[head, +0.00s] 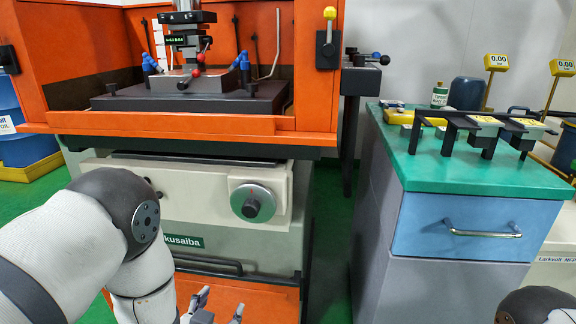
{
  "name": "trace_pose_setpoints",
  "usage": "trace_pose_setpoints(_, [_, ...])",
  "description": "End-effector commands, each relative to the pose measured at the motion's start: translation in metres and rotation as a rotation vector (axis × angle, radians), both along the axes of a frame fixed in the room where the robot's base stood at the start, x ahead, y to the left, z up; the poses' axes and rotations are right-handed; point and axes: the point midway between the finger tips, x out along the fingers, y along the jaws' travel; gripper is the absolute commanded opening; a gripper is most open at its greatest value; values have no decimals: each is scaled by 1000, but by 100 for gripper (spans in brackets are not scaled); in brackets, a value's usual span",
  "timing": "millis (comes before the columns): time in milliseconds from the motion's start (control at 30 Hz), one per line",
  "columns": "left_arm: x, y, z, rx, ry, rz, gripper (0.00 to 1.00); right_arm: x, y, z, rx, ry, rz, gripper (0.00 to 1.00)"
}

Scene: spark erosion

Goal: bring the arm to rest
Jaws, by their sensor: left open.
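My left arm (95,235) comes in from the left, with its elbow in front of the machine's lower body. My left gripper (218,304) is at the bottom edge, in front of the orange lower panel. Its fingers are apart and nothing shows between them. Part of it is cut off by the frame. Only a dark, rounded link of my right arm (538,304) shows at the bottom right corner; the right gripper is out of view.
The orange spark erosion machine (235,124) stands ahead, with a handwheel (252,201) on its front. A cabinet with a green top (465,178) stands right, carrying a black rack (480,122) and a bottle (439,95). Green floor (338,235) shows between them.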

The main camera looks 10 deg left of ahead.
Motion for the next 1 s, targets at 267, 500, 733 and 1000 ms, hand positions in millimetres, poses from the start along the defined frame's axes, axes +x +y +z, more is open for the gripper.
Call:
trace_pose_setpoints(267, [-253,30,-75,-78,818,128,58,36,0,38,1,-119,-3,0])
trace_pose_setpoints(500, [-415,34,-50,-112,1277,231,58,53,0,55,1,-178,-5,0])
trace_pose_setpoints(733, [-442,34,-43,-115,1362,251,58,53,1,55,1,-179,-5,0])
trace_pose_setpoints(1000, [-441,34,-43,-115,1358,249,58,52,0,55,1,-177,-6,0])
